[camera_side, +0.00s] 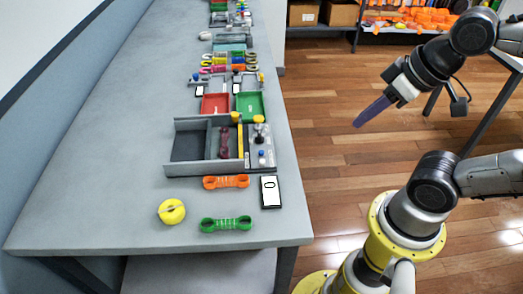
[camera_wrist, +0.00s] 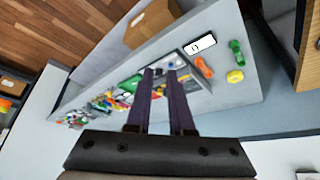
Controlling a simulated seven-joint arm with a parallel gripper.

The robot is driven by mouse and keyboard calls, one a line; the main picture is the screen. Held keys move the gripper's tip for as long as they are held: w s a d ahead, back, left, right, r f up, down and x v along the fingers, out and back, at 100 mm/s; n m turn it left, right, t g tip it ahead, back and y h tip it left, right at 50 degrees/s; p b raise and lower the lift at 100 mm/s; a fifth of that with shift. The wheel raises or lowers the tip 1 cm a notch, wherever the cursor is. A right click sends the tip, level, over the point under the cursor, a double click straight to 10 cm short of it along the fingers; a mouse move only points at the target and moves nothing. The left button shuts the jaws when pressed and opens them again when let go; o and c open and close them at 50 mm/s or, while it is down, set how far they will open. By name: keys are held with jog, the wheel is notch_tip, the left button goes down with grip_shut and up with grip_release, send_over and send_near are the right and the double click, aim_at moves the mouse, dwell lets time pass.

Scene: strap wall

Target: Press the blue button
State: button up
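A small blue button (camera_side: 261,153) sits on the grey panel (camera_side: 268,160) at the right end of the grey tray unit on the bench. A black knob with a yellow top (camera_side: 259,120) stands behind it on the same panel. My gripper (camera_side: 358,124) hangs in the air to the right of the bench, well apart from the panel, with its purple fingers pointing down and left. In the wrist view, the two fingers (camera_wrist: 160,71) are spread with an empty gap between them. The blue button cannot be clearly made out there.
A white-faced display (camera_side: 270,191), also in the wrist view (camera_wrist: 201,44), lies near the bench's right edge. Orange (camera_side: 226,182) and green (camera_side: 226,224) straps and a yellow roll (camera_side: 171,211) lie in front. Red (camera_side: 215,104) and green trays (camera_side: 250,105) stand behind the unit.

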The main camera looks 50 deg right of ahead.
grip_shut()
dwell(1.4)
jog(key=w+a+r+n+t+y, duration=0.1)
jog(key=w+a+r+n+t, duration=0.2)
jog(key=w, duration=0.5)
jog(key=w+a+r+n+t+y, duration=0.1)
jog(key=w+n+t, duration=0.2)
jog(key=w+n, duration=0.35)
jog(key=w+f+g+h, duration=0.1)
jog(key=w+f, duration=0.2)
jog(key=f, duration=0.3)
jog(key=w+f+m+g+h, duration=0.1)
jog(key=w+f, duration=0.2)
jog(key=f, duration=0.3)
jog(key=shift+w+a+f, duration=0.25)
jog(key=shift+w, duration=0.05)
